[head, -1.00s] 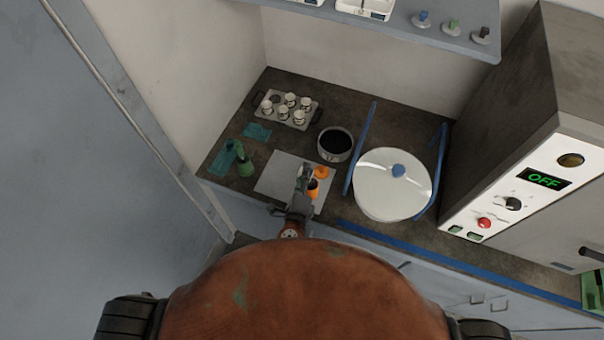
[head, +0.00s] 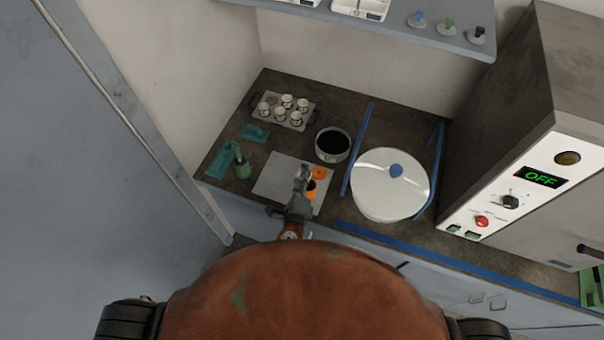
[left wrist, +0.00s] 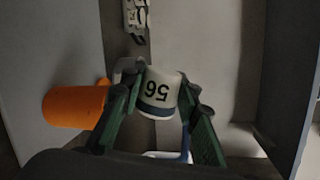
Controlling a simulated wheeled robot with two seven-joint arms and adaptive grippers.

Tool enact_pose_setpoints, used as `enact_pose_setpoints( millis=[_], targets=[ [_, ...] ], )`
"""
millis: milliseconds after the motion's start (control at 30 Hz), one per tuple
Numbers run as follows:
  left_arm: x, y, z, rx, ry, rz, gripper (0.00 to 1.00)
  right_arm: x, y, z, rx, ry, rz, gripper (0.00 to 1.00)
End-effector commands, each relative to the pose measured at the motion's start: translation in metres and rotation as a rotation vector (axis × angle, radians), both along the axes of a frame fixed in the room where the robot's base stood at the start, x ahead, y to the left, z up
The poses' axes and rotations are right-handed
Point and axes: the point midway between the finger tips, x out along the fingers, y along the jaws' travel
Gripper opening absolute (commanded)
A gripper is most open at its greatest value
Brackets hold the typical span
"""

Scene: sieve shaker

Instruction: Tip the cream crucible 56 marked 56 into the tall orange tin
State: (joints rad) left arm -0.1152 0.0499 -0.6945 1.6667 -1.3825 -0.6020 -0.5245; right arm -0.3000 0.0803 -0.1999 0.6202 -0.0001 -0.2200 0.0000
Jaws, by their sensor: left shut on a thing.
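The cream crucible 56 (left wrist: 160,90), with a dark blue band and the number upside down in the left wrist view, is between my left gripper's fingers (left wrist: 158,100). The left gripper (head: 301,182) is shut on it. In the head view it is over the white mat, close beside the tall orange tin (head: 312,194). The gripper partly hides the tin there. The tin also shows left of the fingers in the left wrist view (left wrist: 72,107). Whether anything is coming out of the crucible cannot be seen. My right gripper is not in view.
An orange lid (head: 319,172) lies on the white mat (head: 268,187). A tray (head: 292,121) of several crucibles stands at the back left. A dark-filled pan (head: 332,145), a white lidded vessel (head: 390,190) and a green bottle (head: 242,168) stand nearby.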

Motion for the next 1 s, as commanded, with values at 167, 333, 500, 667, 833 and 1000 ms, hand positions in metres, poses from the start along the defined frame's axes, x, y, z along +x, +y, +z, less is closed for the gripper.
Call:
enact_pose_setpoints(
  millis=[167,333,500,667,833,1000],
  targets=[
    [0.000,0.000,0.000,0.000,0.000,0.000,0.04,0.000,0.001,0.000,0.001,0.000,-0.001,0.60],
    [0.000,0.002,0.001,-0.054,0.016,0.000,0.04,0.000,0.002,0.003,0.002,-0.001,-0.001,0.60],
    [0.002,0.007,0.003,-0.285,0.085,0.000,0.04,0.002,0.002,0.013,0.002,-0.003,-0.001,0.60],
    [0.002,0.008,0.000,-0.340,0.102,0.000,0.04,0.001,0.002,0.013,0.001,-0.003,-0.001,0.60],
    [0.003,0.008,0.000,-0.350,0.104,0.000,0.04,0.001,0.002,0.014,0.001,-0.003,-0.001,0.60],
    [0.003,0.012,0.006,-0.556,0.165,0.002,0.04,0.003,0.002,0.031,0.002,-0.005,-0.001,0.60]
  ],
)
